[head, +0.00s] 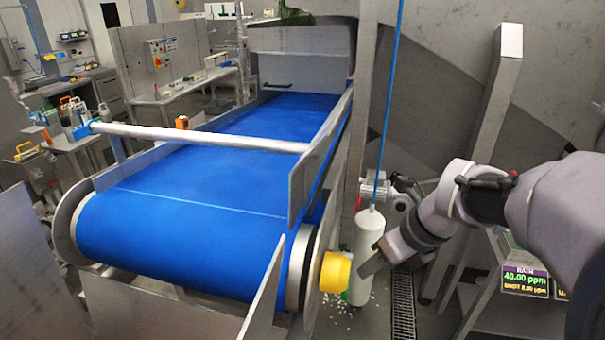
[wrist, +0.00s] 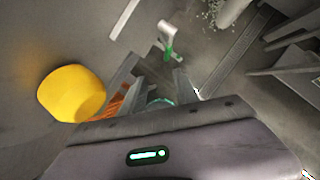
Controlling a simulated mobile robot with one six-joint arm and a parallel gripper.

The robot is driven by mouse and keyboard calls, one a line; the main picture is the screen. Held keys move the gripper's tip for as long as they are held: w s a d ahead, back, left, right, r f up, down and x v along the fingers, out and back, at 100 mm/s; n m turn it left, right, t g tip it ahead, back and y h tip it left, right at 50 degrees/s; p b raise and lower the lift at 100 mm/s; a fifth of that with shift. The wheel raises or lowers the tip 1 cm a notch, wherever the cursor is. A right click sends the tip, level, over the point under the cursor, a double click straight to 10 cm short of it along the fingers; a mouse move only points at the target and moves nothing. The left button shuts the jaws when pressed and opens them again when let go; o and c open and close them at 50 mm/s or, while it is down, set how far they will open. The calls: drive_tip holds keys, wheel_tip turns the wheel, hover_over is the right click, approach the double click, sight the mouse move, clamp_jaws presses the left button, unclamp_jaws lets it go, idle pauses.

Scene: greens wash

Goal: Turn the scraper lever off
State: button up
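My gripper (head: 370,264) is at the lower right of the blue belt in the head view, just right of a yellow round cap on the roller end (head: 335,272). In the wrist view my gripper (wrist: 155,80) has its two fingers apart with nothing held between them. A pale lever-like handle with a green lower part (wrist: 167,38) shows beyond the fingertips, apart from them. I cannot tell for sure that it is the scraper lever. The yellow cap (wrist: 72,92) is left of the fingers and not touched. No lever is clear in the head view.
The blue conveyor belt (head: 190,215) fills the middle, with a pale bar (head: 200,137) across it. A white cylinder (head: 366,245) stands close beside my gripper. A floor drain grate (head: 403,305) and a display (head: 525,281) are to the right.

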sight(348, 284)
drive_tip(key=w+a+f+m+b, duration=0.1)
drive_tip(key=w+f+b, duration=0.1)
drive_tip(key=f, duration=0.3)
drive_tip(key=w+a+f+m+b, duration=0.1)
drive_tip(key=w+f+b, duration=0.1)
drive_tip(key=f, duration=0.4)
drive_tip(key=w+a+f+m+b, duration=0.1)
drive_tip(key=w+f+b, duration=0.1)
drive_tip(key=f, duration=0.3)
drive_tip(key=shift+w+a+f+m, duration=0.1)
drive_tip(key=shift+w+f+m, duration=0.15)
drive_tip(key=shift+w, duration=0.55)
drive_tip(key=shift+r, duration=0.1)
clamp_jaws()
